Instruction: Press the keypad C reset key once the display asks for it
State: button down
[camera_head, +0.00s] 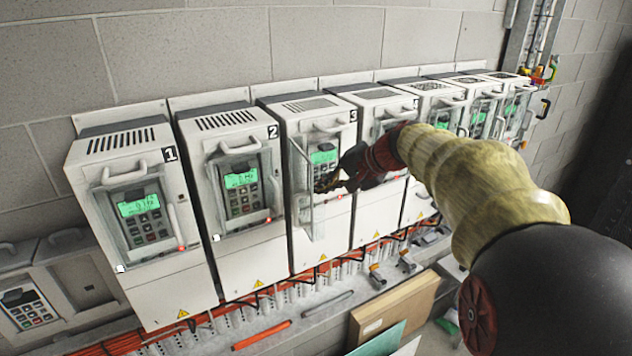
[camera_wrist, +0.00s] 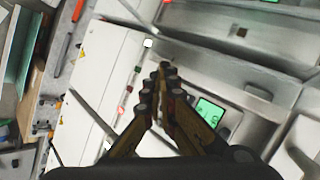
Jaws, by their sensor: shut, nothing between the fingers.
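My gripper (camera_head: 326,185) is shut and empty, its fingertips at the lower part of the keypad on drive 3 (camera_head: 324,235). In the wrist view the closed fingertips (camera_wrist: 163,72) come together over the pale front of a drive. The lit green display (camera_head: 324,157) of drive 3 shows above the gripper; its text is too small to read. A green display (camera_wrist: 210,110) also shows beside the fingers in the wrist view. The fingers hide most of the keypad keys, and I cannot tell which key is C or whether a fingertip touches one. No letter label is readable.
Drive 1 (camera_head: 140,240) and drive 2 (camera_head: 235,200) stand to the left, with more drives to the right. A pale frame-like cover (camera_head: 299,170) sticks out at drive 3's left. Orange cables (camera_head: 230,308) run below. A brown board (camera_head: 395,305) stands low in front.

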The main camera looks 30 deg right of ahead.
jog(key=shift+s+d+b, duration=0.1)
jog(key=shift+s+b, duration=1.15)
jog(key=shift+s, duration=1.25)
jog(key=s+a+f+n+g+h+b, duration=0.2)
jog(key=s+f+g+b, duration=0.15)
jog(key=s+f, duration=0.85)
jog(key=s+a+f+n+b, duration=0.3)
jog(key=s+a+f+b, duration=0.1)
jog(key=f+b, duration=0.3)
jog(key=s+a+f+n+h+b, duration=0.1)
jog(key=s+a+f+n+b, duration=0.1)
jog(key=s+a+f+b, duration=0.3)
jog(key=s+a+f+n+h+b, duration=0.1)
jog(key=s+a+f+n+b, duration=0.2)
jog(key=f+b, duration=0.8)
notch_tip(320, 180, down, 4)
jog(key=shift+s+a+r+n, duration=0.1)
jog(key=shift+s+a+n, duration=0.2)
jog(key=shift+s+a, duration=0.5)
